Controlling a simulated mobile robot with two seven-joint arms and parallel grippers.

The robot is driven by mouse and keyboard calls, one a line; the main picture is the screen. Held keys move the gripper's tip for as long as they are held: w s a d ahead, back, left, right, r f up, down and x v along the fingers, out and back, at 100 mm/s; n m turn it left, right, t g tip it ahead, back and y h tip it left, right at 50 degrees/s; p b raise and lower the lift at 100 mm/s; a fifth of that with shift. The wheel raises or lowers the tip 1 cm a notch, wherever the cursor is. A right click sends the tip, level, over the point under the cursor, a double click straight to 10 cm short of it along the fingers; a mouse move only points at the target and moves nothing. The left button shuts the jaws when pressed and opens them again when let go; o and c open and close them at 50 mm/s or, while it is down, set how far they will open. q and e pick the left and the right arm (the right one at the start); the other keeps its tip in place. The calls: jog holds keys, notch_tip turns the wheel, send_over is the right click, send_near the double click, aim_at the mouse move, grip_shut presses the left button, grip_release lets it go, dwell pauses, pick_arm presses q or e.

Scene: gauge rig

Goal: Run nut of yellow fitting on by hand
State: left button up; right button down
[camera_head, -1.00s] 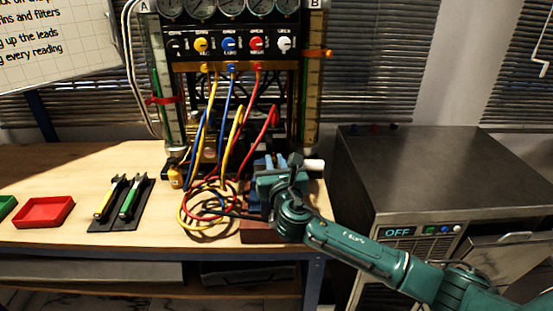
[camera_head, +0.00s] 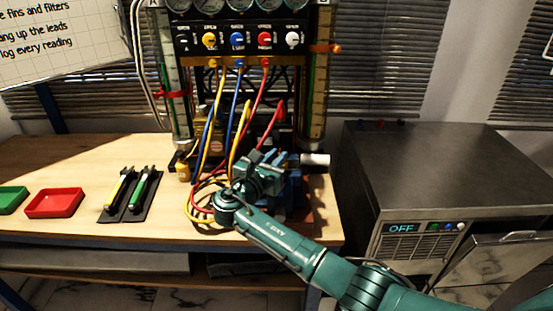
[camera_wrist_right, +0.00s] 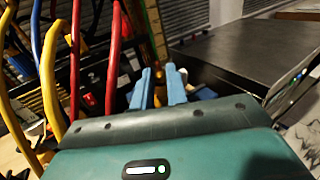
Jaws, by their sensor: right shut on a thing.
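My right gripper (camera_head: 264,163) is over the right part of the bench, in front of the gauge rig. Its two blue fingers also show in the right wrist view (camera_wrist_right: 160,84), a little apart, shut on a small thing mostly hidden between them. A brass-coloured spot shows between the fingertips there, but I cannot make out its shape. The yellow hose (camera_head: 236,139) hangs from the rig and loops down behind my gripper; it also shows at the left of the wrist view (camera_wrist_right: 48,80). I cannot make out the nut of the yellow fitting. My left gripper is out of view.
A blue vise-like block (camera_head: 294,187) stands beside my gripper. Blue (camera_head: 212,125) and red (camera_head: 257,95) hoses hang close by. A red tray (camera_head: 54,203), a green tray (camera_head: 12,199) and tools on a dark mat (camera_head: 130,212) lie left. A steel cabinet (camera_head: 430,165) stands right.

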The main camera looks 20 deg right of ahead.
jog(key=shift+r, duration=0.1)
dwell(0.4)
jog(key=c, duration=1.4)
grip_release()
jog(key=b+v, duration=0.1)
jog(key=v, duration=1.2)
jog(key=shift+a, duration=0.2)
